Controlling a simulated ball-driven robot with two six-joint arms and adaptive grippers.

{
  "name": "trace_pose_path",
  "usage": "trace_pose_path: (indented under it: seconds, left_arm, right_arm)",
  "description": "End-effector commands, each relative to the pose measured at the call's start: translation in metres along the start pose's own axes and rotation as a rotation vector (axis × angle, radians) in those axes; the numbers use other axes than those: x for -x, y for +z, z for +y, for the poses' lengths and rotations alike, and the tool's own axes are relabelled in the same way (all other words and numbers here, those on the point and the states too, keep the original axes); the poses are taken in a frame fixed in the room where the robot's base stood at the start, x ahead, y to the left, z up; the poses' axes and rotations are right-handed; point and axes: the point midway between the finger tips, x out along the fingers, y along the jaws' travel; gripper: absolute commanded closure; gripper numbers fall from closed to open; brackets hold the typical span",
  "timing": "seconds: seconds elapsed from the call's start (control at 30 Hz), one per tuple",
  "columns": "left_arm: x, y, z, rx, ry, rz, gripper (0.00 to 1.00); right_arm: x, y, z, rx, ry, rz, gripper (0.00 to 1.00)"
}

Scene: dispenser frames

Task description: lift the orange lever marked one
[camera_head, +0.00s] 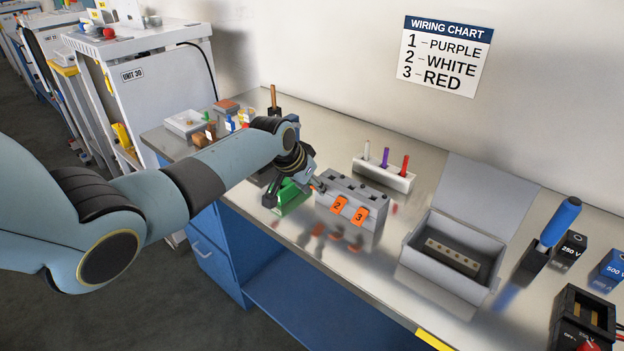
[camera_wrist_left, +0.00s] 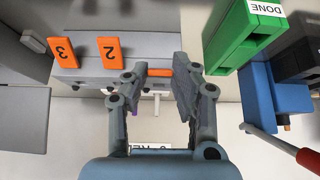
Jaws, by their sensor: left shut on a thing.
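A grey lever block (camera_head: 350,190) stands on the steel bench. Orange levers two (camera_head: 338,205) and three (camera_head: 359,215) slope down its front; they also show in the wrist view as lever two (camera_wrist_left: 109,52) and lever three (camera_wrist_left: 63,51). My left gripper (camera_wrist_left: 160,78) is at the block's left end in the head view, shut on an orange lever (camera_wrist_left: 159,71). Only a thin orange strip of this lever shows between the fingertips, beside lever two. Its number is hidden, but its place beside two fits lever one. My right gripper is not in view.
A green block (camera_head: 292,199) marked DONE in the wrist view stands close beside the left gripper. A rack (camera_head: 384,179) with white, purple and red pegs stands behind the lever block. An open grey box (camera_head: 420,262) is to the right. The bench in front is clear.

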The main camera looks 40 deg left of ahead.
Motion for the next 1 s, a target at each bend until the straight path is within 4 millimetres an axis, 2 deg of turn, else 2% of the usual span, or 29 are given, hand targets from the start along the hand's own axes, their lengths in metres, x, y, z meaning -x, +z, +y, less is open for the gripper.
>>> trace_pose_path:
  seconds: [0.2,0.67,0.7,0.83,1.0]
  left_arm:
    - [0.0009,-0.0026,0.0003,-0.001,0.000,-0.050,1.00]
    - [0.0006,-0.0030,0.0002,-0.001,0.000,-0.060,1.00]
    - [0.0006,-0.0031,0.0002,-0.001,0.000,-0.060,0.71]
    - [0.0006,-0.0031,0.0001,-0.001,0.000,-0.059,0.54]
    - [0.0007,-0.0031,0.0001,-0.001,0.000,-0.059,0.52]
  right_arm:
    - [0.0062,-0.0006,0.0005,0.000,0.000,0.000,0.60]
    - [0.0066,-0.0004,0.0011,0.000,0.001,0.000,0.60]
    - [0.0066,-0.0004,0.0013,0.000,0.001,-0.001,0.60]
    - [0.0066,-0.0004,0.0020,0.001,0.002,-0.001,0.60]
    - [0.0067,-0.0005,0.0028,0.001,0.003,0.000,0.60]
